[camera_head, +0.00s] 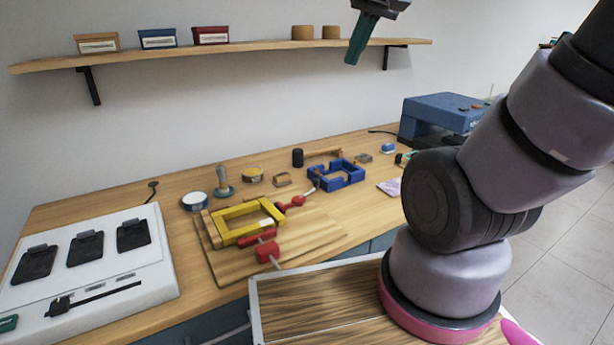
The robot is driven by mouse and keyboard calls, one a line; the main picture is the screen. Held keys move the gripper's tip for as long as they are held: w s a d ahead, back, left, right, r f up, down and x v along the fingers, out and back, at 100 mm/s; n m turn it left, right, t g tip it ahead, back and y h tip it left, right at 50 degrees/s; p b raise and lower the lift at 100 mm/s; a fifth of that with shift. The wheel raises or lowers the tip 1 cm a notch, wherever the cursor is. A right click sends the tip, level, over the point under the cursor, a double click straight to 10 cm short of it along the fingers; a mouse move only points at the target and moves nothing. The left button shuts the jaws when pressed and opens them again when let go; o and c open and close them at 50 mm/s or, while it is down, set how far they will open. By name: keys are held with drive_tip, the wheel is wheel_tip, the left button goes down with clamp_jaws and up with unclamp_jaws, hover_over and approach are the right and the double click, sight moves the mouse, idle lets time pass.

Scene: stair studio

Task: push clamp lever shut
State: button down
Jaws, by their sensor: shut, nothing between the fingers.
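A yellow frame (233,236) lies on a wooden board (298,238) on the workbench. Red clamp parts stand beside it: one red clamp piece (268,251) with a metal rod at the near side, and another red piece (296,201) at the right corner. Either may be the clamp lever; how far each is open is too small to tell. My gripper (354,57) is high at the top of the view, near the wall shelf, with its green fingers pointing down. It is shut and empty, well apart from the clamps.
A blue frame (341,177) lies behind the board to the right. A stamp (223,187), round tins (194,201) and small blocks stand along the back. A white panel (155,282) fills the left. The shelf (240,48) runs along the wall; a blue machine (440,112) stands right.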

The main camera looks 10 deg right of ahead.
drive_tip(key=w+a+f+n+g+h, duration=0.1)
drive_tip(key=w+a+f+n+g, duration=0.2)
drive_tip(key=w, duration=0.6)
drive_tip(key=w+f+n+g, duration=0.1)
drive_tip(key=w+f+n, duration=0.2)
drive_tip(key=w+f, duration=0.45)
drive_tip(key=w+a+f+n+g+h, duration=0.1)
drive_tip(key=w+a+f+n, duration=0.1)
drive_tip(key=w+f, duration=0.4)
drive_tip(key=w+a+f+n+g+h, duration=0.1)
drive_tip(key=w+f, duration=0.5)
drive_tip(key=f, duration=0.7)
drive_tip(key=shift+w+a+n+g+h, duration=0.3)
drive_tip(key=shift+w+a+n+g, duration=0.1)
drive_tip(key=shift+a+n+g, duration=0.5)
drive_tip(key=x, duration=0.9)
drive_tip(key=shift+f, duration=0.15)
drive_tip(key=s+d, duration=0.2)
drive_tip(key=shift+s+d+f, duration=0.25)
drive_tip(key=shift+s+f, duration=0.05)
drive_tip(key=shift+f, duration=0.1)
drive_tip(key=shift+s+d, duration=0.2)
